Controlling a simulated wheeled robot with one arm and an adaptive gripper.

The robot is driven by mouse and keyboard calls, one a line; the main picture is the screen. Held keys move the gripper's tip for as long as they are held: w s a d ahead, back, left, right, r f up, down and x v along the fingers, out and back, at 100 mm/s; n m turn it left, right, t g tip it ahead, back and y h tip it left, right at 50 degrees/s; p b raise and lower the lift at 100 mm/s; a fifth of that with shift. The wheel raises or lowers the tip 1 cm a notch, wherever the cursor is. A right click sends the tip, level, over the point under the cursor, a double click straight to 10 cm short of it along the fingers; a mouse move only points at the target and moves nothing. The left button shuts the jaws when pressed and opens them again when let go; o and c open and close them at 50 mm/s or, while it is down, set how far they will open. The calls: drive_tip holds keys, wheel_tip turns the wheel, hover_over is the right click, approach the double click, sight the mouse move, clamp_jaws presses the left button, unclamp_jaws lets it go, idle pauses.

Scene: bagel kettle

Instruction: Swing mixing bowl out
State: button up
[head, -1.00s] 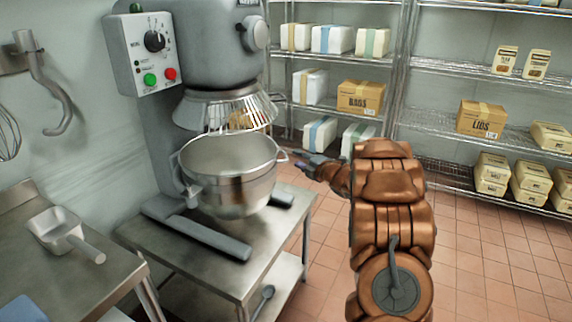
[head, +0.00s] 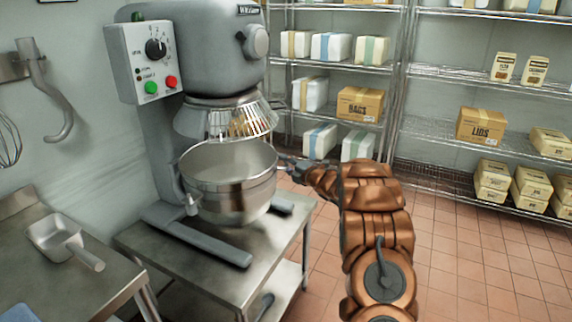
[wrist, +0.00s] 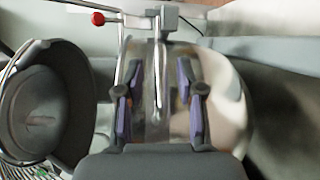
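The steel mixing bowl (head: 235,190) sits upright in the grey stand mixer (head: 165,150), under the wire guard (head: 225,118). My gripper (head: 287,163) is at the right side of the bowl, near its rim. In the wrist view, my gripper's two purple-padded fingers (wrist: 159,103) are apart, with the bowl's shiny curved outer wall (wrist: 228,100) in front of and beyond them. A thin metal bar (wrist: 158,75) shows between the fingers; I cannot tell whether they touch it. A red-knobbed lever (wrist: 98,18) is near the top of the wrist view.
The mixer stands on a steel table (head: 190,262). A second steel counter (head: 60,285) at the left holds a metal scoop (head: 60,238). Wire shelves (head: 440,130) with boxes and packets line the back. The tiled floor (head: 480,260) at the right is clear.

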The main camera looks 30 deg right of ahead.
drive_tip(key=shift+w, duration=0.1)
drive_tip(key=shift+c, duration=0.3)
clamp_jaws()
drive_tip(key=shift+f, duration=0.1)
